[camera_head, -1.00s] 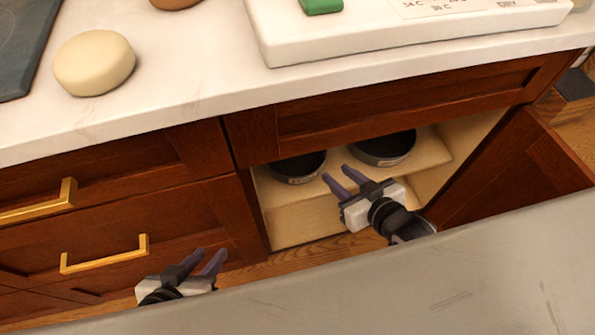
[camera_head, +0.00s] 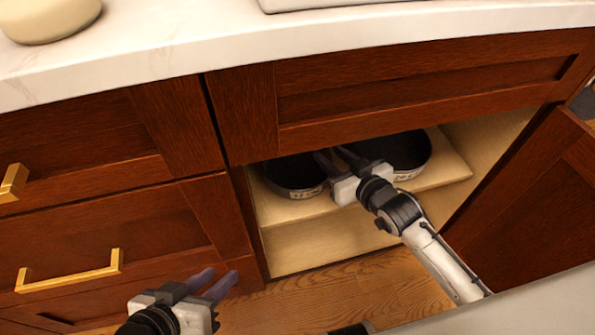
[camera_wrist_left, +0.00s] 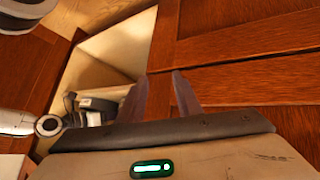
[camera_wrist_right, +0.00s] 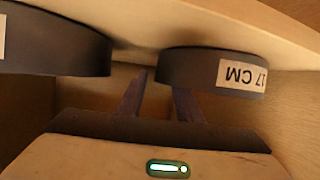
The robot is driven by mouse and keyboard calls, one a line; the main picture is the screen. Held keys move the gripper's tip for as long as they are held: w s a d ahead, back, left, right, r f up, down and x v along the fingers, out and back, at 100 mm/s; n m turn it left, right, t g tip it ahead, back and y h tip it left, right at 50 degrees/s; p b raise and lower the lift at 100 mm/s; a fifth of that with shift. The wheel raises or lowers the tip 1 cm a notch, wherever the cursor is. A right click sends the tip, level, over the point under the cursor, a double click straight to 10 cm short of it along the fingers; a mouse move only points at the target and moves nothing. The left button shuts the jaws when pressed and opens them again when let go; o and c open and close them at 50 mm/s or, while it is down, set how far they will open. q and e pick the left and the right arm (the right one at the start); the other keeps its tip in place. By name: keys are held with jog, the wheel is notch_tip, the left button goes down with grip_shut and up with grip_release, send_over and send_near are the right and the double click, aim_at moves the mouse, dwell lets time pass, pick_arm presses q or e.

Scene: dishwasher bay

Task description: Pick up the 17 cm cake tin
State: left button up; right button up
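The 17 cm cake tin (camera_head: 284,180) is a dark round tin with a white label. It stands on the cupboard shelf at the left, and its label reads upside down in the right wrist view (camera_wrist_right: 205,68). My right gripper (camera_head: 328,154) is inside the cupboard, open and empty, at the right side of this tin. In the right wrist view one finger overlaps the tin's rim and the other points into the gap between the tins; contact cannot be told. My left gripper (camera_head: 222,279) is open and empty, low in front of the drawers.
A larger dark tin (camera_head: 410,150) stands on the shelf (camera_head: 447,172) to the right, beyond my right gripper. The open cupboard door (camera_head: 520,190) is at the right. The counter edge (camera_head: 300,52) and a closed panel (camera_head: 400,90) are above the opening. Drawers with brass handles (camera_head: 70,272) are at the left.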

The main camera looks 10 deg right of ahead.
aim_at(325, 150)
jog(key=b+x, duration=0.1)
jog(key=x, duration=0.2)
jog(key=shift+w+a+f, duration=0.1)
jog(key=shift+w, duration=0.05)
jog(key=shift+c, duration=0.4)
grip_shut()
